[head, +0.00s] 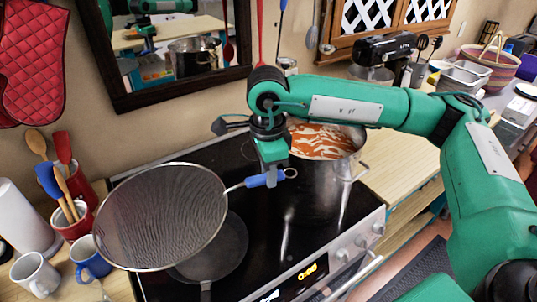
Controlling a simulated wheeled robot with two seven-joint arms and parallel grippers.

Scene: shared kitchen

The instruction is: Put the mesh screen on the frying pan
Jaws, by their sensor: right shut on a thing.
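The mesh screen (160,215) is a round metal mesh disc with a blue handle (262,180). My right gripper (272,180) is shut on the blue handle and holds the screen tilted in the air. The frying pan (215,250) is dark and sits on the black stovetop at the front left, its handle toward the front edge. The screen hides the left part of the pan in this view, and appears above and left of it, apart from it. My left gripper is not in view.
A tall steel pot (325,185) with reddish contents stands on the stove, right of the pan and close to my right gripper. Mugs (35,272), utensil holders and a paper towel roll (25,222) crowd the left counter. Wooden counter (400,165) lies right of the stove.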

